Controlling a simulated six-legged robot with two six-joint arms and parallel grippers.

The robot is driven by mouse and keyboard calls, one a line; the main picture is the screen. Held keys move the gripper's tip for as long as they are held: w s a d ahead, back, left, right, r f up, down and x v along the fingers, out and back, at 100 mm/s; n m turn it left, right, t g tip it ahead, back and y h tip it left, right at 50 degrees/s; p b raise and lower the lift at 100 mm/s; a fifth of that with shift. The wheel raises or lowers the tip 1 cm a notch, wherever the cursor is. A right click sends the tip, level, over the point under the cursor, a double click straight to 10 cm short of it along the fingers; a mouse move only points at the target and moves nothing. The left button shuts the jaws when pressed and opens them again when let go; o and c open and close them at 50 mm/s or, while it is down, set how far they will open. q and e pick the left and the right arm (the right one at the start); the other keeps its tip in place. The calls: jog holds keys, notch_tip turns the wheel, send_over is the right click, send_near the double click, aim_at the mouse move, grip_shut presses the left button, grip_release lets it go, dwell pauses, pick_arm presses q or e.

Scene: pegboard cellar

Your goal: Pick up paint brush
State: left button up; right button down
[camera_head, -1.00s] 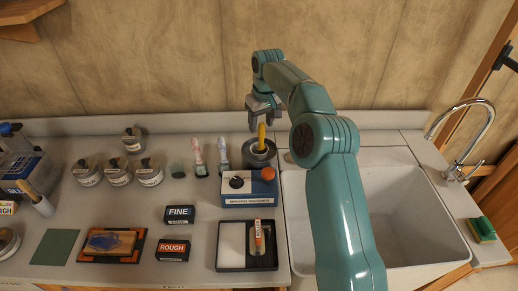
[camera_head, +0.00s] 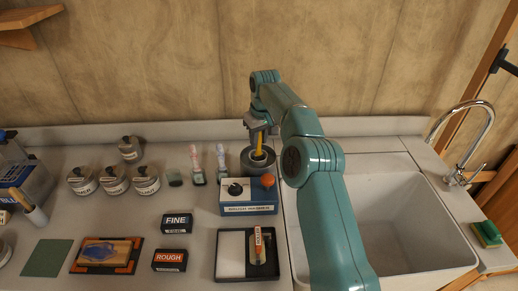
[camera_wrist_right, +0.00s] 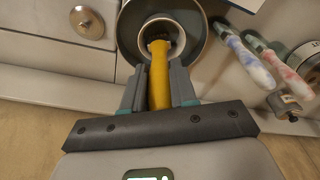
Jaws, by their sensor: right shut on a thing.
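The paint brush (camera_head: 263,140) has a yellow handle and stands in a round grey pot (camera_head: 247,162) behind the blue and white box. In the right wrist view the yellow handle (camera_wrist_right: 159,82) runs between my fingers, with its dark end inside the pale inner ring of the pot (camera_wrist_right: 127,38). My right gripper (camera_head: 258,128) is above the pot, pointing down, with its fingers (camera_wrist_right: 158,88) shut on the handle. The gripper partly hides the handle's upper end in the head view. My left gripper is not in view.
Just in front is a blue and white box (camera_head: 248,197) with an orange knob. Two small brushes (camera_head: 197,165) stand left of the pot, and several lidded jars (camera_head: 114,180) stand farther left. The white sink (camera_head: 400,225) lies to the right, with a curved tap (camera_head: 484,110).

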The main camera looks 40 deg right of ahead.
jog(key=shift+s+d, duration=0.1)
jog(key=shift+s, duration=0.25)
jog(key=shift+w+r, duration=0.1)
jog(key=shift+r, duration=0.3)
notch_tip(320, 180, up, 8)
jog(key=p, duration=0.5)
jog(key=shift+f, duration=0.25)
jog(key=shift+w+r+p, duration=0.2)
jog(key=shift+r+p, duration=0.1)
jog(key=shift+r, duration=0.15)
jog(key=shift+s+r, duration=0.25)
jog(key=shift+r, duration=0.1)
jog(key=shift+w, duration=0.1)
